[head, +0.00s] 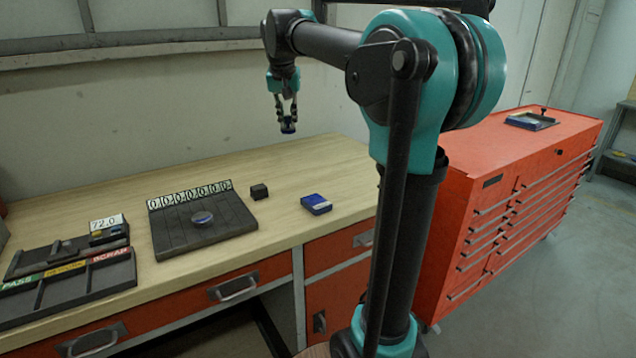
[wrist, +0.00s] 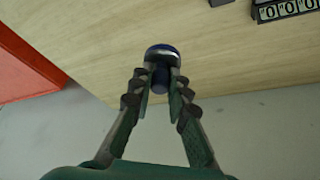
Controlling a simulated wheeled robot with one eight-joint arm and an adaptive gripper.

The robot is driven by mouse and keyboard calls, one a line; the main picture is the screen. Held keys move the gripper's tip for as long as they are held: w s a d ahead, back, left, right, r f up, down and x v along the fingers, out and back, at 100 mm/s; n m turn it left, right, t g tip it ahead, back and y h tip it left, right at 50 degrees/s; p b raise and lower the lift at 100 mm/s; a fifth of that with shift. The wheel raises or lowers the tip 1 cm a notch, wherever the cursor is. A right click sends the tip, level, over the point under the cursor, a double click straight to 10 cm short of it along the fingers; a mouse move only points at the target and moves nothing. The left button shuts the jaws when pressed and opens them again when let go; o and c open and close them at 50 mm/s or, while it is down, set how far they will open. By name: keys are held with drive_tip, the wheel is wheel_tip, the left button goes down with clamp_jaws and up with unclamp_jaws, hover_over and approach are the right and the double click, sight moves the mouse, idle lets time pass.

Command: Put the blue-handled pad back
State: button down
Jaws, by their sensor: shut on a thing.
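My gripper (head: 287,112) is shut on the blue-handled pad (head: 288,127) and holds it up in the air above the back of the bench, clear of the bench top. In the wrist view the fingertips (wrist: 160,82) close on both sides of the pad's blue handle (wrist: 160,76). The pad's round, dark rim with a pale edge (wrist: 161,50) lies beyond the fingertips. A blue box (head: 316,204) sits on the bench near its front edge, below and right of my gripper. A small dark block (head: 259,191) stands left of it.
Further left are a display reading 72.0 (head: 106,222) and a dark tray with labelled lanes (head: 70,292). A red cabinet (head: 540,160) stands at right. Bare bench (head: 290,170) lies behind the blue box.

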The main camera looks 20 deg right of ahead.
drive_tip(key=shift+w+d+r, duration=0.15)
drive_tip(key=shift+w+d, duration=0.05)
drive_tip(key=shift+d, duration=0.3)
drive_tip(key=shift+w+d+f, duration=0.1)
drive_tip(key=shift+d+f, duration=0.15)
drive_tip(key=shift+f, duration=0.05)
wheel_tip(320, 180, down, 19)
drive_tip(key=shift+f, duration=0.1)
drive_tip(key=shift+f, duration=0.1)
drive_tip(key=c, duration=1.5)
unclamp_jaws()
drive_tip(key=shift+o, duration=0.2)
drive_tip(key=v, duration=1.2)
